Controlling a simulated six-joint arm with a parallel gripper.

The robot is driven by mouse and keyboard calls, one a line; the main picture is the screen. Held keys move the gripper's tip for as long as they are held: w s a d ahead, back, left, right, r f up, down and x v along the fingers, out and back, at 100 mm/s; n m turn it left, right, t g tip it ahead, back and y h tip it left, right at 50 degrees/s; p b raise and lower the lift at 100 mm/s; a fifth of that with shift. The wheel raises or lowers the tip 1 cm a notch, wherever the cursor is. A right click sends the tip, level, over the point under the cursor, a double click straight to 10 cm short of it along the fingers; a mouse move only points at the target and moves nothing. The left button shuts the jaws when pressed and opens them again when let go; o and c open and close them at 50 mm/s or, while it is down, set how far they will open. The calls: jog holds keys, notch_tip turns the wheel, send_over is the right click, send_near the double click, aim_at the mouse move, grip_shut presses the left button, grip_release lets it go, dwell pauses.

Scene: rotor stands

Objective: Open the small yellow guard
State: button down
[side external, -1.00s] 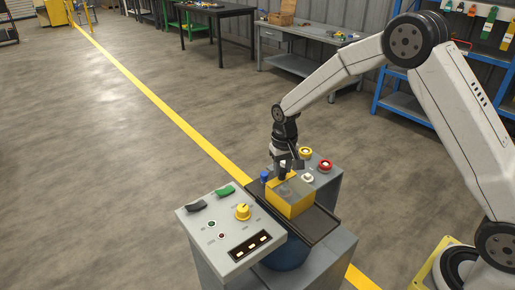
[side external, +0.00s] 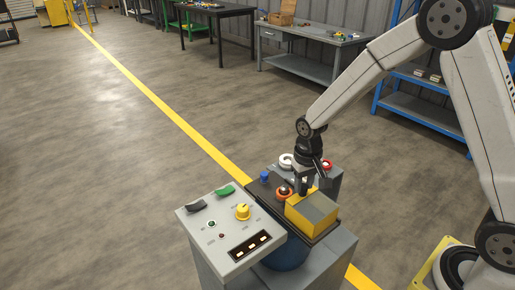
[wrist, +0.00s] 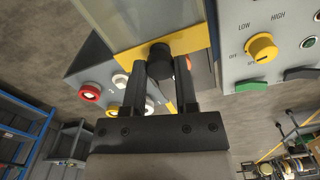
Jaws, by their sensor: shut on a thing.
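The small yellow guard (side external: 311,211) is a box-like cover with a greyish top panel. It sits at the right part of a dark track (side external: 262,193) on the stand. An orange-red button (side external: 284,192) shows uncovered just left of it. My gripper (side external: 304,190) points down at the guard's far edge. In the wrist view, the guard's yellow edge (wrist: 196,38) and pale panel are at the top. My gripper (wrist: 165,75) is shut on the guard's black knob (wrist: 161,60), with one finger on each side.
A grey control box with a yellow dial (side external: 242,212) and a green switch (side external: 225,190) stands in front of the track. A blue knob (side external: 264,176) stands at the track's far left. A white ring button (side external: 287,160) and red button (side external: 327,165) are behind my gripper.

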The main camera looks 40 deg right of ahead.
jog(key=shift+w, duration=0.1)
jog(key=shift+c, duration=1.9)
grip_release()
jog(key=shift+r, duration=3.95)
jog(key=s+f+n+t, duration=0.2)
jog(key=s+n, duration=0.1)
jog(key=s, duration=0.9)
jog(key=shift+s+t, duration=0.3)
jog(key=shift+s, duration=0.05)
